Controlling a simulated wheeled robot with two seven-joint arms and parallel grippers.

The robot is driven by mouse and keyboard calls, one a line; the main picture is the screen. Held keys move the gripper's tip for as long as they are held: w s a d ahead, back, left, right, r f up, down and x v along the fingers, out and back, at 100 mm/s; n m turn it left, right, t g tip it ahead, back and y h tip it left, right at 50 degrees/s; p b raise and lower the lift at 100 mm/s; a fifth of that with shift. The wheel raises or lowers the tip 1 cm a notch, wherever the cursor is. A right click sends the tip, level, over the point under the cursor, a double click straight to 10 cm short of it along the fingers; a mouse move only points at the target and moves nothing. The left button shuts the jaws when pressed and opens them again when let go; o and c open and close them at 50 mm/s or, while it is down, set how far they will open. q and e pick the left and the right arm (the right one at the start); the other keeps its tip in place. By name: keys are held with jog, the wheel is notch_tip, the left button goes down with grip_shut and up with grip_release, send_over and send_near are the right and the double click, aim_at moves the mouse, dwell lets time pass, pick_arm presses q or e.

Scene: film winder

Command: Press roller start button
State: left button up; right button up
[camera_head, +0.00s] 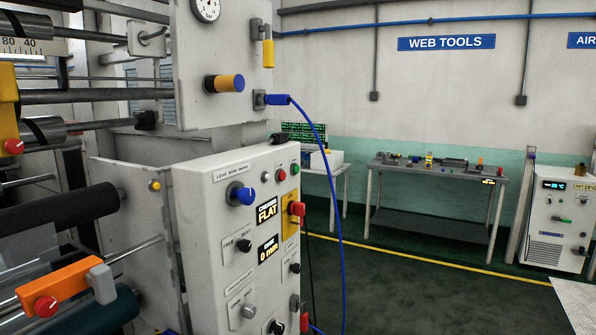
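Neither gripper is in view.
Rollers (60,220) and an orange block with a red knob (62,285) fill the left. A blue cable (335,200) hangs right of the panel. A workbench (435,175) and a white cabinet unit (560,220) stand behind. The dark floor between is clear.

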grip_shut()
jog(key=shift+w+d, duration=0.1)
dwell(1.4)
